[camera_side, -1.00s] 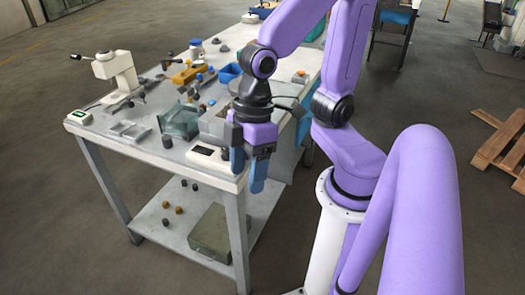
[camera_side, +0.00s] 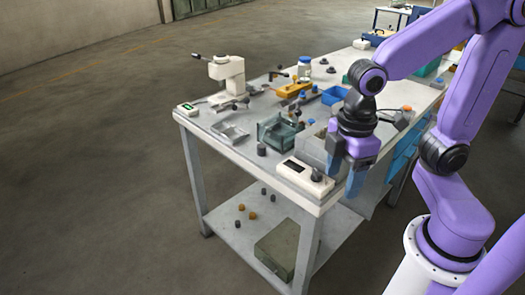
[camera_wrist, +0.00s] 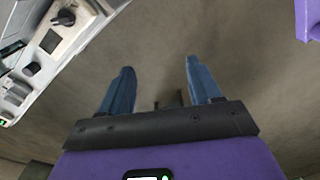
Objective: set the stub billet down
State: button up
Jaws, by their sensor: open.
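My gripper (camera_side: 356,184) is open, fingers pointing down, just beyond the front edge of the workbench (camera_side: 250,160). In the wrist view its two blue fingers (camera_wrist: 158,72) stand wide apart over the floor, with no billet held between them. A short dark stub (camera_side: 317,175), which looks like the stub billet, sits on the white instrument box (camera_side: 300,177) at the bench corner, left of my fingers. It also shows in the wrist view (camera_wrist: 66,17), apart from the fingers. Another small dark cylinder (camera_side: 261,149) stands on the bench near the greenish clear box (camera_side: 280,131).
A white press-like device (camera_side: 228,72), a metal tray (camera_side: 231,133), a yellow tool (camera_side: 294,89) and a blue bin (camera_side: 335,95) crowd the bench. The lower shelf holds a green box (camera_side: 280,248) and several small cylinders. Floor in front of the bench is clear.

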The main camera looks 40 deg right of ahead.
jog(key=w+a+r, duration=0.1)
jog(key=w+a, duration=0.1)
jog(key=w, duration=0.8)
jog(key=n, duration=0.2)
send_over(261, 146)
notch_tip(261, 146, down, 3)
notch_tip(261, 146, down, 17)
jog(key=shift+d+r, duration=0.15)
grip_shut()
